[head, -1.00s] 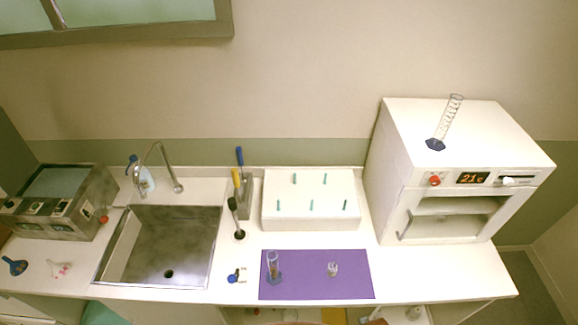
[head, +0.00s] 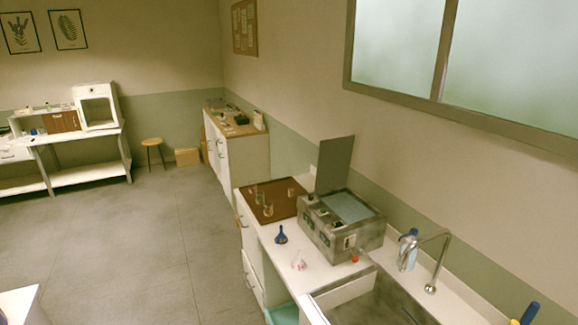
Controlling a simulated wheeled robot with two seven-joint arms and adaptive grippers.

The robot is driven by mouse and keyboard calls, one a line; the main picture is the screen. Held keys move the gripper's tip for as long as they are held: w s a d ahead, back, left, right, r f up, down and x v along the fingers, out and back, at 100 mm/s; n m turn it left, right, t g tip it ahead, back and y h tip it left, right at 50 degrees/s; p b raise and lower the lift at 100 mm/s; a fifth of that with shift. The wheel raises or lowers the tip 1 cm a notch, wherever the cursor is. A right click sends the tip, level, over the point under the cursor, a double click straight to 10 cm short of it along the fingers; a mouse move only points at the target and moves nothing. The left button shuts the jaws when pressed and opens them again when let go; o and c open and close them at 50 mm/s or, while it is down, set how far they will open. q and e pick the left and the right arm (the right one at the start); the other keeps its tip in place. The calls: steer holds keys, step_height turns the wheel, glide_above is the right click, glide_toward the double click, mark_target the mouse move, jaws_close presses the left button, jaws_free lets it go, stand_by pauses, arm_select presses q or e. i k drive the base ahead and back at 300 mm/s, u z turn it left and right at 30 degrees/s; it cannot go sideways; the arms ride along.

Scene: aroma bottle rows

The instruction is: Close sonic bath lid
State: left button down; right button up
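The sonic bath (head: 325,238) is a boxy, worn metal unit with dark controls on its front, standing on the white counter to the right of centre. Its lid (head: 334,163) is a flat grey panel standing upright at the far left edge of the bath, so the bath is open. The pale bluish top of the bath (head: 349,206) is exposed. Neither of my grippers is in view.
A brown tray (head: 285,188) with several glass vessels lies left of the bath. A blue funnel (head: 281,235) and a small whitish item (head: 299,261) are in front. A blue-capped bottle (head: 407,250), faucet (head: 437,262) and sink (head: 375,302) are right. Open floor (head: 150,245) spreads left.

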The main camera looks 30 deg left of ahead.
mark_target(335, 154)
steer(key=u, duration=2.15)
steer(key=i, duration=4.65)
steer(key=z, duration=3.55)
steer(key=i, duration=0.55)
steer(key=z, duration=0.15)
